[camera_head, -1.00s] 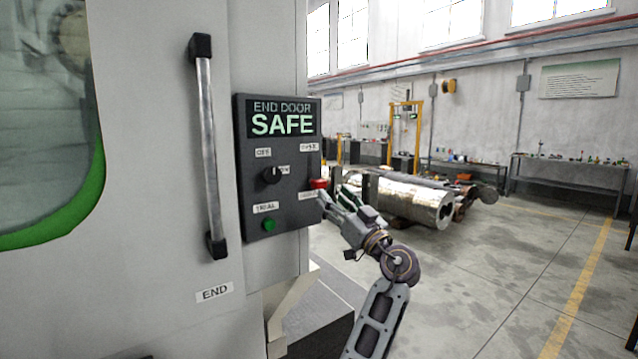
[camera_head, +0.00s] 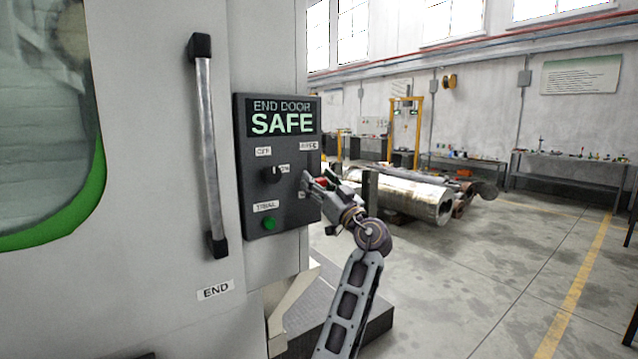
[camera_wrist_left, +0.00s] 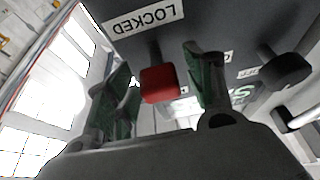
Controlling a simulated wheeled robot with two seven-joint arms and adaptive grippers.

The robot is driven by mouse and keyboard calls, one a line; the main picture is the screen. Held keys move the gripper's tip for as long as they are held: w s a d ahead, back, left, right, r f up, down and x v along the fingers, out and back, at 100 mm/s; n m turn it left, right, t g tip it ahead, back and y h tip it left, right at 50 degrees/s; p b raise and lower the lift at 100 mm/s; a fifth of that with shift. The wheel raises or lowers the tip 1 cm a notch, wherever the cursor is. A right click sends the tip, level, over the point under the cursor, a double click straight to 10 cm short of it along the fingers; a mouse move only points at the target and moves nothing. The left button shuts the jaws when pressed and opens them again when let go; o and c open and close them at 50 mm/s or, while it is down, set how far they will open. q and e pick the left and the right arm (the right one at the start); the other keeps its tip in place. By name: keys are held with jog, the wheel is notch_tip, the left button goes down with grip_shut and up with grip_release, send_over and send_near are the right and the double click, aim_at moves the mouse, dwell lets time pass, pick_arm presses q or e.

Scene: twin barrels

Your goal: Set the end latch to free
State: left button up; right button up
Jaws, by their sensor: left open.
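The end latch is a red knob (camera_wrist_left: 160,84) on a dark stem, next to the LOCKED label (camera_wrist_left: 145,18) in the left wrist view, which shows the panel upside down. In the head view its red tip (camera_head: 321,183) shows at the panel's right edge, partly hidden by my left gripper (camera_head: 318,187). My left gripper (camera_wrist_left: 160,95) is open, with green-padded fingers on both sides of the red knob. I see gaps beside the knob; contact cannot be told. The label above the latch in the head view (camera_head: 309,146) is blurred. My right gripper is not in view.
The dark control panel (camera_head: 252,215) reads END DOOR SAFE. It also carries a black rotary knob (camera_head: 271,175) and a green button (camera_head: 269,223). A long vertical door handle (camera_head: 208,150) stands left of it. Open floor (camera_head: 470,290) lies to the right.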

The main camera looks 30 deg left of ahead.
pick_arm(q)
jog(key=c, duration=0.8)
grip_shut()
jog(key=shift+r, duration=0.45)
notch_tip(320, 180, up, 5)
jog(key=shift+f, duration=0.1)
jog(key=shift+r, duration=0.5)
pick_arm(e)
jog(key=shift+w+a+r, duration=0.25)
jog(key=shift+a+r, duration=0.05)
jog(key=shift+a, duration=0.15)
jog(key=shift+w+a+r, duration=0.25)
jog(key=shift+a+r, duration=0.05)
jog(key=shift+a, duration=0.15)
